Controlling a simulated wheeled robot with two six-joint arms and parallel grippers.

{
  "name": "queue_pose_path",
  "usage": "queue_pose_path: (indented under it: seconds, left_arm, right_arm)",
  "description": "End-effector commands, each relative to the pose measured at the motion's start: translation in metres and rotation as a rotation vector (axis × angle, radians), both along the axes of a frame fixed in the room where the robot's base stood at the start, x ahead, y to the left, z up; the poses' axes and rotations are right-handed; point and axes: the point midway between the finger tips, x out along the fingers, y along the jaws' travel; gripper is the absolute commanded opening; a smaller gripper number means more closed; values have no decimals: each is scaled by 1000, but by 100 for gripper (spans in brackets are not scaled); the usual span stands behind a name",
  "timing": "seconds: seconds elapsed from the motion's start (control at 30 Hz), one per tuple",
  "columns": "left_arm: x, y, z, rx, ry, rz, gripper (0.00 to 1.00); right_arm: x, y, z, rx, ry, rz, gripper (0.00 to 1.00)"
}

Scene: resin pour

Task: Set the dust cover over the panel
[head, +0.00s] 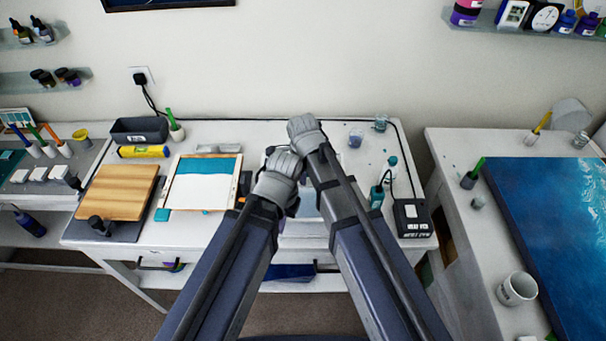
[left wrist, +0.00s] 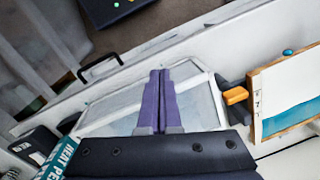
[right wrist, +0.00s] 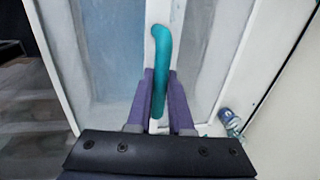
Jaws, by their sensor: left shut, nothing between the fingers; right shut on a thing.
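The dust cover has a white frame, clear panes and a teal bar handle. In the right wrist view its handle (right wrist: 160,45) stands between the fingers of my right gripper (right wrist: 161,75), which is shut on it. In the left wrist view the cover (left wrist: 105,118) lies below my left gripper (left wrist: 161,72), whose purple fingers are together and empty. In the head view both grippers hide most of the cover (head: 302,228); whether it touches the table is unclear. The panel (head: 202,190), teal and white with a wooden edge, lies uncovered to the left of the cover.
A wooden board (head: 118,190) lies left of the panel. A yellow roll (head: 144,152) and a dark bin (head: 139,130) are behind. My two arms are close together.

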Motion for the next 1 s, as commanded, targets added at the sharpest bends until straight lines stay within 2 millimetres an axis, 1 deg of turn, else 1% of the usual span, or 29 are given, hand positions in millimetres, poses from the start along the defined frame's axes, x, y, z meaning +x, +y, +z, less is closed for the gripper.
queue_pose_path:
  seconds: [0.1, 0.13, 0.43, 0.77, 0.87, 1.0]
  left_arm:
    - [0, 0, -3, 0, 0, 0, 0]
    - [0, 0, -3, 0, 0, 0, 0]
    - [0, 0, -2, 0, 0, 0, 0]
    - [0, 0, 0, 0, 0, 1, 0]
    - [0, 0, 4, 0, 0, 1, 0]
    - [0, 0, 16, 0, 0, 3, 0]
  right_arm:
    - [0, 0, -3, 0, 0, 0, 0]
    - [0, 0, -3, 0, 0, 0, 20]
    - [0, 0, -2, 0, 0, 0, 54]
    - [0, 0, -1, 0, 0, 0, 54]
    - [-1, 0, 4, 0, 0, 0, 54]
    - [-3, 0, 16, 0, 0, 0, 54]
